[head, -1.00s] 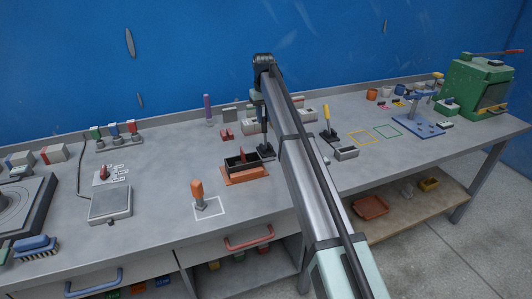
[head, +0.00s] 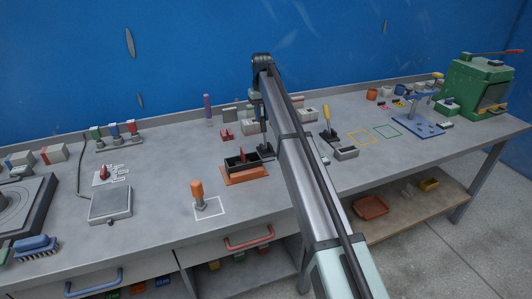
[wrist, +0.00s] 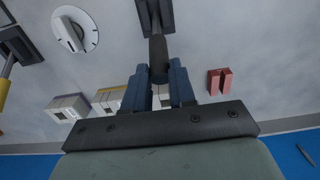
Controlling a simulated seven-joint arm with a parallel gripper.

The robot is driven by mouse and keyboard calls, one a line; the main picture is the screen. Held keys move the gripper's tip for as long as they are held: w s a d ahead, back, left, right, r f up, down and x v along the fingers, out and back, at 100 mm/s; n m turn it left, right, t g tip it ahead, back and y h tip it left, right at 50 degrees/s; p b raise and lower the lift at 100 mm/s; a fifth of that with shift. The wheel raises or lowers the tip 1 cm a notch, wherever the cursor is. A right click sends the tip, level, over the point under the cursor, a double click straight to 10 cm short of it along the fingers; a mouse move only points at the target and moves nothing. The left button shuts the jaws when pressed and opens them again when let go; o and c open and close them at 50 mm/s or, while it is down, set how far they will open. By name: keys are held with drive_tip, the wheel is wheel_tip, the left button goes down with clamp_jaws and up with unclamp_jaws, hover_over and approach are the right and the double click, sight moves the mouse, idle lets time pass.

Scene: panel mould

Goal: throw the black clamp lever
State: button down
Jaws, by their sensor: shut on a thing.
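The black clamp lever (wrist: 158,48) runs from its dark base plate (wrist: 154,14) to between my fingers in the wrist view. My gripper (wrist: 160,76) is shut on the end of this lever, with one blue finger on each side. In the head view the lever's dark base (head: 267,152) sits on the bench behind the red-brown tray, and the lever looks close to upright. My gripper (head: 256,100) is above that base there, partly hidden by my arm.
A yellow-handled lever (head: 326,116) stands to the right and an orange-handled one (head: 197,189) to the front left. The red-brown tray (head: 245,178) is close in front. Red blocks (wrist: 219,81) and white-grey blocks (wrist: 68,108) lie near my gripper. The bench's front left is partly clear.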

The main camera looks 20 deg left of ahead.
drive_tip(key=shift+w+a, duration=0.2)
drive_tip(key=shift+w+a+f, duration=0.25)
drive_tip(key=shift+w+a, duration=0.15)
idle(0.3)
drive_tip(key=c, duration=0.9)
unclamp_jaws()
drive_tip(key=shift+f, duration=0.1)
wheel_tip(320, 180, up, 7)
